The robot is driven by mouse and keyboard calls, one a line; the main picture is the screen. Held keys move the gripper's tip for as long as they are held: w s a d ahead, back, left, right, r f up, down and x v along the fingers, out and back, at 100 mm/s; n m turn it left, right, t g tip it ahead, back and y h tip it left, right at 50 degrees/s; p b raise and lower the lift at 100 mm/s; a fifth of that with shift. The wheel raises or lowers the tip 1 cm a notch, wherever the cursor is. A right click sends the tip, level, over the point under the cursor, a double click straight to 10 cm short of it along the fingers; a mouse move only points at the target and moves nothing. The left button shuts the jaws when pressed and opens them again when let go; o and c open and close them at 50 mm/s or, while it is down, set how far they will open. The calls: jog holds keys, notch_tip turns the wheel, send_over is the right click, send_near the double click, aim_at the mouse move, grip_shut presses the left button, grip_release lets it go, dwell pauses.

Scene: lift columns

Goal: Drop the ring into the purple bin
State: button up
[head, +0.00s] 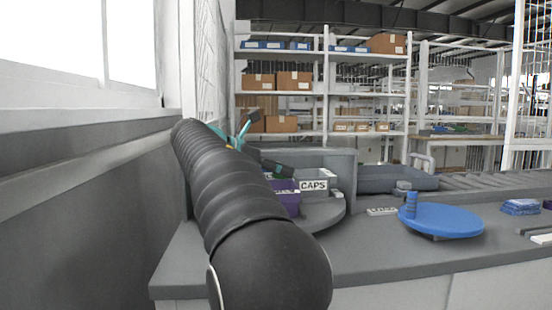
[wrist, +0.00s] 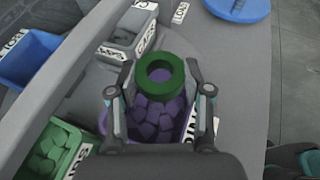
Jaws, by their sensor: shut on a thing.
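In the wrist view a green ring (wrist: 142,78) sits between the two fingertips of my gripper (wrist: 160,72), which is shut on it. The purple bin (wrist: 188,125) lies below the ring in this view, with several purple blocks in it. The ring is apart from the blocks as far as I can tell; its height above them is unclear. In the head view the purple bin (head: 291,203) stands beside a grey bin on the round grey stand, partly hidden by my arm. I cannot make out the ring in the head view.
A grey bin marked CAPS (head: 315,180) adjoins the purple one. A blue bin (wrist: 28,62) and a green bin (wrist: 55,152) lie to the left in the wrist view. A blue disc with a post (head: 440,220) stands to the right. A wall runs along the left.

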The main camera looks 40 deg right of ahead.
jog(key=shift+f+b, duration=0.65)
jog(key=shift+f, duration=0.4)
jog(key=o, duration=1.3)
jog(key=shift+a+r, duration=0.1)
jog(key=shift+a, duration=0.05)
jog(key=v, duration=1.1)
jog(key=shift+a+r, duration=0.2)
jog(key=shift+a, duration=0.1)
